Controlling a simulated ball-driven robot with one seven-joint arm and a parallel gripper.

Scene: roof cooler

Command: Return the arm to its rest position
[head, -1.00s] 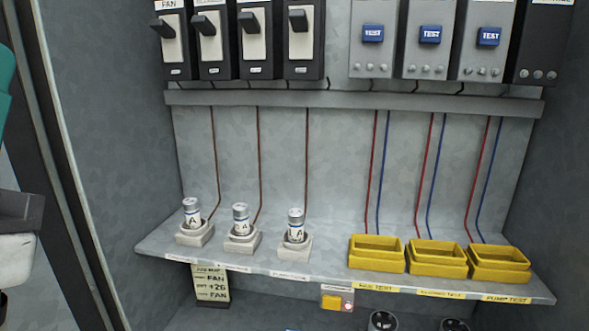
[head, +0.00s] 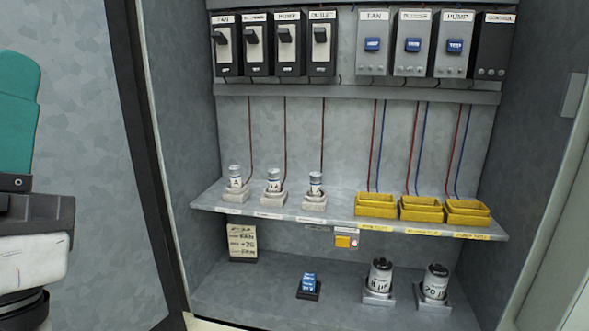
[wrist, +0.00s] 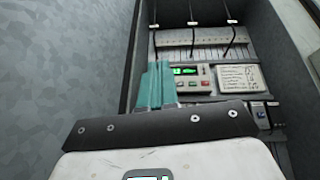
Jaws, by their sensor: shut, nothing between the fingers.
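My gripper (head: 20,105) stands at the left edge of the head view, its teal fingers pointing up above a dark bracket and white body. In the wrist view the teal fingers (wrist: 157,84) are side by side and shut, with nothing held. The gripper is outside the open cabinet, to the left of its door frame in the head view, and touches nothing that I can see. The rest of the arm is mostly out of view.
A shelf (head: 285,214) holds fuse-like cylinders (head: 273,180) in sockets and yellow trays (head: 376,205). Below are a blue item (head: 308,284) and two canisters (head: 380,274). Switches (head: 289,45) line the back. A dark frame edge (head: 150,150) lies between gripper and cabinet.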

